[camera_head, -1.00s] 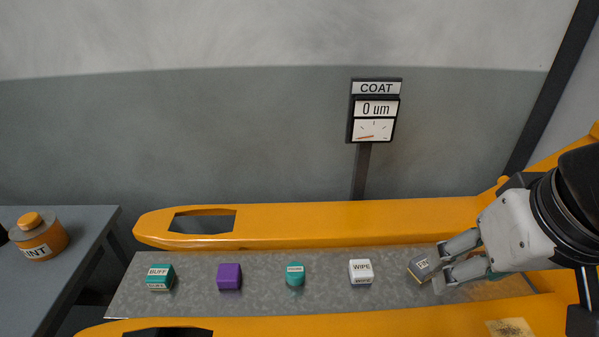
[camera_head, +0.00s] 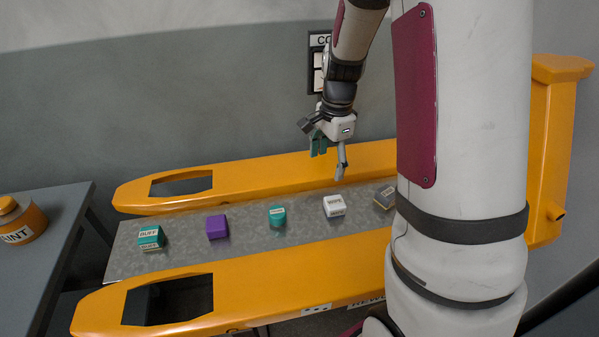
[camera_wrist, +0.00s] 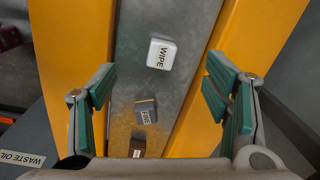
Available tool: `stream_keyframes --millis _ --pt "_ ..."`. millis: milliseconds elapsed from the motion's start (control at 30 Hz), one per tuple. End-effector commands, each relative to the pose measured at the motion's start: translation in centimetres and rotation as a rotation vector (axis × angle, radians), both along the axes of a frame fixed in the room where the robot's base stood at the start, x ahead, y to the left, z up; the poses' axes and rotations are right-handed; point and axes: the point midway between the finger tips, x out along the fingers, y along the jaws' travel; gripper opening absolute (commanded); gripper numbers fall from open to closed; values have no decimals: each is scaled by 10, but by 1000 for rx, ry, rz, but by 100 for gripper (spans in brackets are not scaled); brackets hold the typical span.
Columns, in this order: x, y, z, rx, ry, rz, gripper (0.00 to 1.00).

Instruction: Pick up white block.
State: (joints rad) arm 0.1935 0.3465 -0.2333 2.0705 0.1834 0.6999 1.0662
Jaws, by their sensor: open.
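The white block (camera_head: 334,206), labelled WIPE, sits on the grey metal tray (camera_head: 180,259) between the yellow rails. It also shows in the wrist view (camera_wrist: 162,53), above centre and beyond the fingertips. My gripper (camera_head: 328,160) is above the tray in the head view, a little above and behind the white block. Its fingers are spread wide with nothing between them. In the wrist view my gripper (camera_wrist: 160,85) shows teal pads on both sides, apart from the block.
A grey block (camera_head: 385,197) lies right of the white one, partly hidden by my arm. A teal round piece (camera_head: 278,217), purple block (camera_head: 217,227) and teal BUFF block (camera_head: 151,238) stand left. Raised yellow rails (camera_head: 270,169) flank the tray. A paint jar (camera_head: 18,222) stands far left.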

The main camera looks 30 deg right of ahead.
Motion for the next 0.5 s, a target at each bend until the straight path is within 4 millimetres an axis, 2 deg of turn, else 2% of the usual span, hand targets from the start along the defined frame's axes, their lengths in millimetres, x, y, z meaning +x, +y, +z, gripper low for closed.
stream_keyframes --millis 33,200,367,500 --pt "2 -10 -15 -2 20 -59 70" --pt "7 -31 -44 -9 49 -199 70" --pt "8 -37 -61 -13 59 -238 70" --pt "7 -37 -86 -12 61 -239 70"
